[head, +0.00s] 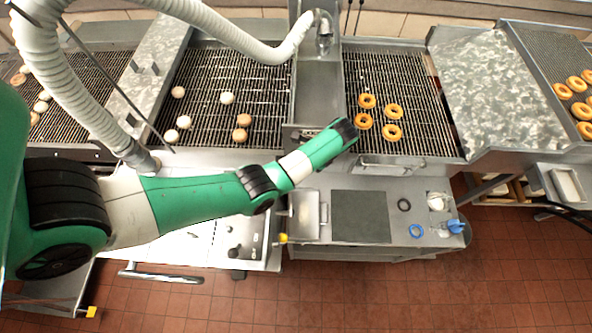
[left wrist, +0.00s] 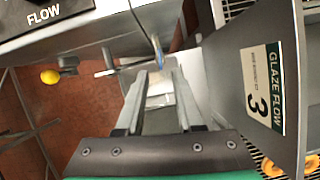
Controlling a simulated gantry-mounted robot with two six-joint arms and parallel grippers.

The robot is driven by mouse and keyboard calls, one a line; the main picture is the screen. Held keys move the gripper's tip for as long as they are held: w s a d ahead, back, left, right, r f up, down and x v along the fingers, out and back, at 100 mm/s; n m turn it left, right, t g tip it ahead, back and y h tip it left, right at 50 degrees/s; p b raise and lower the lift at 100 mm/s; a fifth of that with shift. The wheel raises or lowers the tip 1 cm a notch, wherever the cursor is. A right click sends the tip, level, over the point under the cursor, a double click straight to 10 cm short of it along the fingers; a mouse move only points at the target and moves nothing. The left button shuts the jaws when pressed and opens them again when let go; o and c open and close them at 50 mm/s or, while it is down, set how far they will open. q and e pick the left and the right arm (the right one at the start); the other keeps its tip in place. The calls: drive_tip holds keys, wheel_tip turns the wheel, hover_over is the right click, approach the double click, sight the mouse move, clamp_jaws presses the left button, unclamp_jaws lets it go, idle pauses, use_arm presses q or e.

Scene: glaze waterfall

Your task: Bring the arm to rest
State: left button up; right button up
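My left arm (head: 200,195) reaches in from the left across the front of the fryer line in the head view. Its wrist ends near the front edge of the rack with the glazed rings, and its fingers cannot be made out there. In the left wrist view my left gripper (left wrist: 158,75) shows two grey fingers apart, with nothing held between them. A plate labelled GLAZE FLOW 3 (left wrist: 262,88) stands close to the right of the fingers; I cannot tell whether they touch. My right arm is not in view.
Golden rings (head: 392,131) lie on the middle rack, pale and brown rounds (head: 227,98) on the rack left of it. A front worktop holds a dark mat (head: 360,216), a blue ring (head: 416,231) and a dark ring (head: 403,204). The tiled floor (head: 510,275) at front right is clear.

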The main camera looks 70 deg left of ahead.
use_arm(q)
drive_tip(key=shift+p+v, duration=0.65)
drive_tip(key=shift+v, duration=0.95)
